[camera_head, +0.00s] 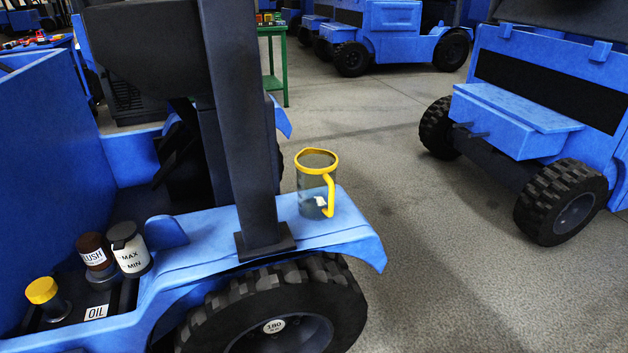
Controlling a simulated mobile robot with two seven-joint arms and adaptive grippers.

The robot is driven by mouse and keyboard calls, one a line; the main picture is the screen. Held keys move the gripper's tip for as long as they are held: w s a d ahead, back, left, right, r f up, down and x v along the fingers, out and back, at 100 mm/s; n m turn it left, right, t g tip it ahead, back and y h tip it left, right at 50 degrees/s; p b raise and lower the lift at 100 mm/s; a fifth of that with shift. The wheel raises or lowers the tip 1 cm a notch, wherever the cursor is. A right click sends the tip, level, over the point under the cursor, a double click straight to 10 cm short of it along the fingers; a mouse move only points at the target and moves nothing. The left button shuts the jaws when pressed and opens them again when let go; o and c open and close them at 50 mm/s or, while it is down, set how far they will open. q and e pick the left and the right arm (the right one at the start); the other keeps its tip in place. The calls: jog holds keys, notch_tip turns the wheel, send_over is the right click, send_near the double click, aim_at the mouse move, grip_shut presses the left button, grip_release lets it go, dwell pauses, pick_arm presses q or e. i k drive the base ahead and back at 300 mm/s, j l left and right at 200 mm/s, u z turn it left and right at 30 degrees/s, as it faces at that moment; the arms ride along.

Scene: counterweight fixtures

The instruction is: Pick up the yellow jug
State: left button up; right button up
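The yellow jug (316,184) has a clear, see-through body with a yellow rim and a yellow handle on its right side. It stands upright on the blue fender (345,225) of the vehicle, just right of a dark upright post, above the big black tyre. A small white mark shows low on the jug. Neither of my grippers is in view.
The dark post (242,130) rises close to the jug's left. Other blue vehicles (540,95) stand behind and right. Grey floor (440,260) is clear between.

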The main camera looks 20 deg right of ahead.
aim_at(316, 167)
jog(key=i+l+u, duration=0.15)
jog(key=l, duration=0.35)
jog(key=i+l+u, duration=0.2)
jog(key=l, duration=0.35)
jog(key=l+u, duration=0.15)
jog(key=l, duration=0.35)
jog(key=i+l+u, duration=0.2)
jog(key=l, duration=0.35)
jog(key=k, duration=0.05)
